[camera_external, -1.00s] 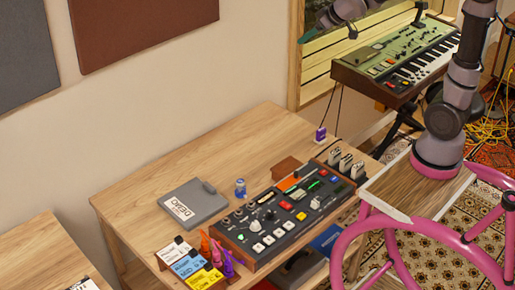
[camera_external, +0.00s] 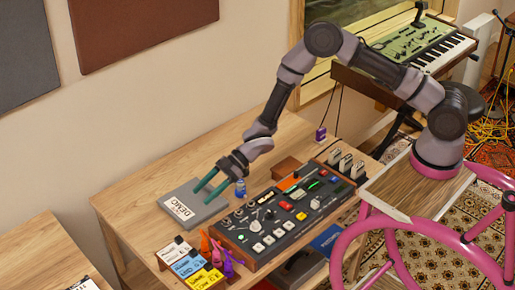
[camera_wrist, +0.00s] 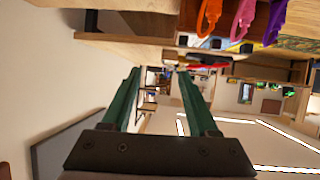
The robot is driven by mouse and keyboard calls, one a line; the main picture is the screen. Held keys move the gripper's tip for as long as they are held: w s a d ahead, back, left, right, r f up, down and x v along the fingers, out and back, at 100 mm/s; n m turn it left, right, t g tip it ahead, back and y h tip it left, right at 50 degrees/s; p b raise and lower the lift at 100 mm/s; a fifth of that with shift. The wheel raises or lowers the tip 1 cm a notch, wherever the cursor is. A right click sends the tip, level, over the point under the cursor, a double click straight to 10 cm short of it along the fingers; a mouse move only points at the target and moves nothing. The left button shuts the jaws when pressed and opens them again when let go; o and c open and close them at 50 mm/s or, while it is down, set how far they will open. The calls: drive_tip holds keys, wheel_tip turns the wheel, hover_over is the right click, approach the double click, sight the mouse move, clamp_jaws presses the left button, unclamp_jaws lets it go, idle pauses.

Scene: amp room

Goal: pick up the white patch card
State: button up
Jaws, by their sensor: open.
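The white patch card (camera_external: 174,250) lies at the front left of the wooden table, the farthest back in a short row with a blue card (camera_external: 187,266) and a yellow card (camera_external: 204,279). A small black piece sits at its upper edge. My gripper (camera_external: 203,194) is open and empty, with green fingers pointing down-left over the grey DEMO case, behind the card and apart from it. The fingers also show in the wrist view (camera_wrist: 158,74).
The grey case (camera_external: 185,213) lies below my fingers, with a blue jar (camera_external: 240,187) beside it. A mixer (camera_external: 285,220) fills the table's right. The table's back left (camera_external: 140,195) is clear.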

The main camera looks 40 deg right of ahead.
drive_tip(key=s+a+f+g, duration=0.1)
drive_tip(key=s+a+f, duration=0.2)
drive_tip(key=s+f, duration=0.1)
approach(179, 248)
drive_tip(key=shift+n+y, duration=0.3)
drive_tip(key=shift+n, duration=0.1)
drive_tip(key=a, duration=0.1)
drive_tip(key=w+a+f, duration=0.1)
drive_tip(key=a, duration=0.1)
drive_tip(key=w+a+f, duration=0.1)
drive_tip(key=a, duration=0.1)
drive_tip(key=shift+w, duration=0.1)
clamp_jaws()
